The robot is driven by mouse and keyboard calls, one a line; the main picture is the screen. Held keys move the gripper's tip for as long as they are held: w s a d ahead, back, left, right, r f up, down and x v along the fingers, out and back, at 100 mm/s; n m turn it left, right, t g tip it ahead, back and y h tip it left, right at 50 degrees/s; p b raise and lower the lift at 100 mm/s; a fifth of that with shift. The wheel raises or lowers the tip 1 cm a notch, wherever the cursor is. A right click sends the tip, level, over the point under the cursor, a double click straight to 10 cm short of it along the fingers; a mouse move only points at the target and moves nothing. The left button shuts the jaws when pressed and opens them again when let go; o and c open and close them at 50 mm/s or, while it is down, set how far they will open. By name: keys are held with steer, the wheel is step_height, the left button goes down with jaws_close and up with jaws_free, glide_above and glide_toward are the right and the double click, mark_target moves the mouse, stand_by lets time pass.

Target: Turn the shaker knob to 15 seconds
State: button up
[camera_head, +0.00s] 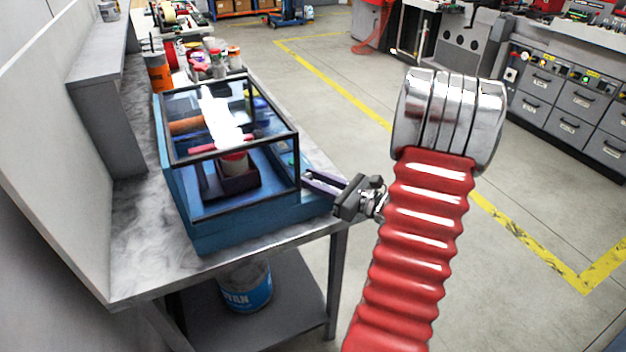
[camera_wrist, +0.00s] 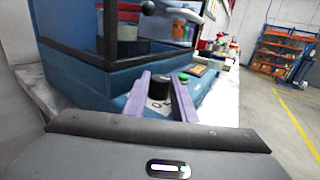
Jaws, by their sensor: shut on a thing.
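The shaker (camera_head: 245,235) is a blue box with a dark-framed glass hood, standing on the bench. Its blue body also fills the upper left of the wrist view (camera_wrist: 75,72). A cup in a dark holder (camera_head: 232,175) shows inside the hood. My gripper (camera_head: 308,178) reaches the shaker's right-hand control side from the right. In the wrist view my gripper's two purple fingers (camera_wrist: 161,79) stand either side of the dark shaker knob (camera_wrist: 160,87) and are shut on it. The knob's pointer and scale marks are too small to read. The head view hides the knob behind the fingers.
A green button (camera_wrist: 184,77) and a small panel (camera_wrist: 197,71) sit beside the knob. Several bottles and jars (camera_head: 215,62) stand behind the shaker on the bench (camera_head: 140,255). A paint can (camera_head: 245,287) is on the lower shelf. The floor to the right is open.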

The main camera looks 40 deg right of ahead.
steer(key=shift+d+n+y, duration=0.15)
steer(key=shift+n+y, duration=0.35)
steer(key=shift+y, duration=0.3)
steer(key=n+g+y, duration=0.2)
steer(key=y, duration=0.1)
steer(key=n+y, duration=0.1)
steer(key=shift+w+d+g, duration=0.2)
steer(key=shift+d+g, duration=0.05)
steer(key=shift+g, duration=0.15)
steer(key=shift+w+d+n+g+y, duration=0.1)
steer(key=shift+w+n+g+y, duration=0.05)
steer(key=shift+n+g+y, duration=0.95)
steer(key=shift+w+d+n+g+y, duration=0.1)
steer(key=shift+n+g+y, duration=0.85)
steer(key=shift+y, duration=0.25)
steer(key=shift+g, duration=0.25)
steer(key=o, duration=0.8)
steer(key=shift+c, duration=0.2)
steer(key=shift+s+d, duration=0.1)
